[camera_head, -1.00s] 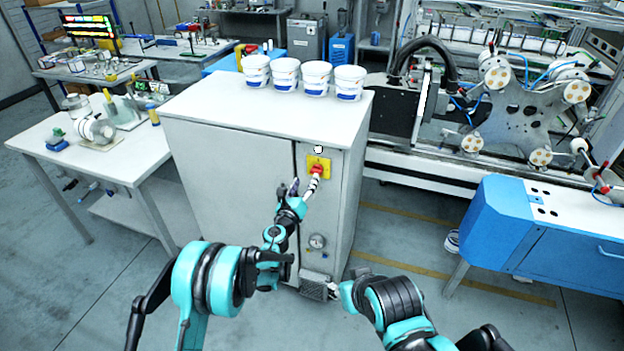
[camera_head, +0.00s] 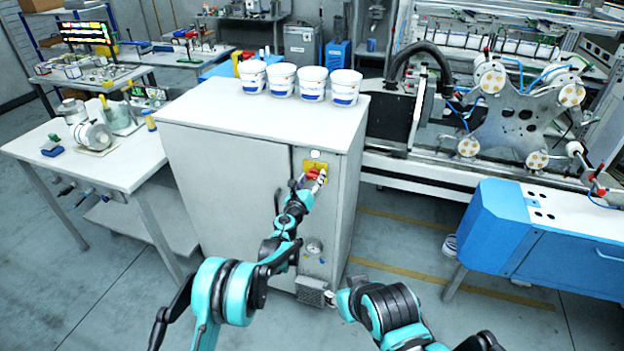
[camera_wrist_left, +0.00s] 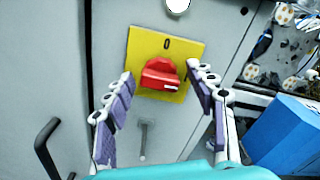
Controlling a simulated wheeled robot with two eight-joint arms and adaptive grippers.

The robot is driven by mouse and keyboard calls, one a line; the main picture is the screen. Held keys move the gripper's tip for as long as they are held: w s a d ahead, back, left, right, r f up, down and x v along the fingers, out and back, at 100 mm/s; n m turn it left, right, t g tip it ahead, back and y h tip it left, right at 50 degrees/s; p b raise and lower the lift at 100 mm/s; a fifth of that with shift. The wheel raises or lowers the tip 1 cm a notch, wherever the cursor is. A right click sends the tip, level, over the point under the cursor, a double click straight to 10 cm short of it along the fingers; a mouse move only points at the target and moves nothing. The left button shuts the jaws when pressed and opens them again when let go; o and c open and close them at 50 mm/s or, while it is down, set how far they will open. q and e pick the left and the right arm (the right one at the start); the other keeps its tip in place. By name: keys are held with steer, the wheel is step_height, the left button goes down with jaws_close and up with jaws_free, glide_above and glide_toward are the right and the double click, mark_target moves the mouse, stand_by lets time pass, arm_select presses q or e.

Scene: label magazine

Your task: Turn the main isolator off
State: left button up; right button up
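The main isolator is a red rotary handle (camera_wrist_left: 160,75) on a yellow plate (camera_wrist_left: 140,48) marked 0 at its top. It is on the front of a grey cabinet (camera_head: 230,180). In the wrist view the handle lies roughly level, with a white mark at its right end. My left gripper (camera_head: 309,182) is open, its fingers (camera_wrist_left: 160,88) on either side of the handle, with gaps showing. Its fingers partly cover the plate in the head view. My right gripper (camera_head: 333,298) is low in front of the cabinet; its fingers are too small to judge.
Several white tubs (camera_head: 312,84) stand on the cabinet top. A blue machine (camera_head: 490,225) stands at right, a white table (camera_head: 100,165) at left.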

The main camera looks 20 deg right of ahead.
arm_select(q)
steer(key=c, duration=1)
steer(key=shift+n, duration=0.3)
steer(key=n+b, duration=0.2)
steer(key=shift+f+n, duration=0.1)
steer(key=shift+n, duration=0.2)
steer(key=n+b, duration=0.2)
steer(key=n, duration=0.2)
steer(key=shift+n, duration=0.3)
steer(key=n+b, duration=0.1)
steer(key=n, duration=0.4)
steer(key=shift+b, duration=0.35)
steer(key=shift+n+b, duration=0.45)
steer(key=shift+n, duration=2.05)
